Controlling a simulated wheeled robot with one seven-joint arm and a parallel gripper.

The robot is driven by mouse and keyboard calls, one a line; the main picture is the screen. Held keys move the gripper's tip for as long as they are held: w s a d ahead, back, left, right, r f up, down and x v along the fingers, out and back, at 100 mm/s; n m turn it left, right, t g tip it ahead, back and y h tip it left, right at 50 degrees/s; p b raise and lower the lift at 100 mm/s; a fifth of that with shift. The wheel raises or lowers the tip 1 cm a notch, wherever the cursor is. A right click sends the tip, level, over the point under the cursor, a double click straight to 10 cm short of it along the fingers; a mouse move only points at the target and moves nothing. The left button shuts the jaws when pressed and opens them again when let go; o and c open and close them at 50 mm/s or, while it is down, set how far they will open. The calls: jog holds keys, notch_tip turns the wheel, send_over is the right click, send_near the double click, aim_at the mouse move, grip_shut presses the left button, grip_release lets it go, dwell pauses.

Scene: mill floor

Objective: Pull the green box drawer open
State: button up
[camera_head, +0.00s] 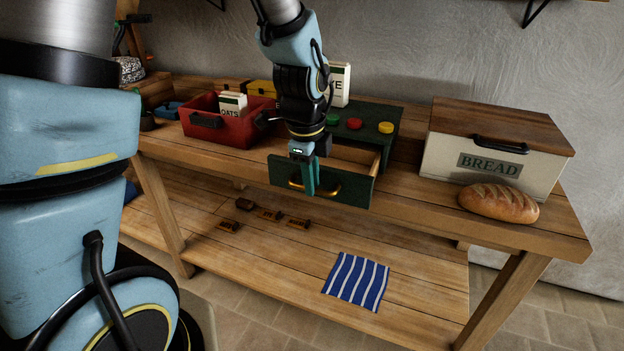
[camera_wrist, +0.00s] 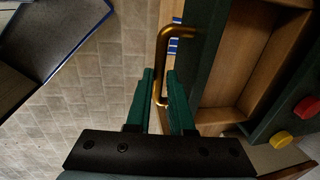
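The green box (camera_head: 380,115) stands on the workbench with red, green and yellow buttons on its top. Its drawer (camera_head: 352,190) is pulled out, and its bare wooden inside shows behind the green front. The drawer also shows in the wrist view (camera_wrist: 225,65), where the visible part of the inside is empty. A brass handle (camera_head: 332,190) is on the drawer front; it shows in the wrist view too (camera_wrist: 163,55). My gripper (camera_head: 311,190) points down at the handle. Its green fingers (camera_wrist: 162,88) are close together on both sides of the brass bar, which they partly hide.
A red bin (camera_head: 225,128) with an oats box stands left of the green box. A bread box (camera_head: 490,150) and a loaf (camera_head: 499,203) are at the right. A striped cloth (camera_head: 357,280) and several small dark blocks lie on the lower shelf. The space before the drawer is clear.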

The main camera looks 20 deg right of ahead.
jog(key=o, duration=0.4)
jog(key=shift+r, duration=0.1)
jog(key=r, duration=0.3)
jog(key=s+a+r, duration=0.1)
jog(key=r, duration=0.6)
jog(key=shift+s+a+r+b, duration=0.15)
jog(key=shift+s+r+b, duration=0.1)
jog(key=shift+b, duration=0.15)
jog(key=w+a+f+n, duration=0.1)
jog(key=a+f+n, duration=0.1)
jog(key=a+n, duration=0.6)
jog(key=w+a+f+n, duration=0.1)
jog(key=a+f+n, duration=0.2)
jog(key=a+n, duration=0.5)
jog(key=w+a+f+n+y, duration=0.1)
jog(key=a+f+n, duration=0.2)
jog(key=a+n, duration=0.5)
jog(key=shift+a+n, duration=0.4)
jog(key=shift+n, duration=0.3)
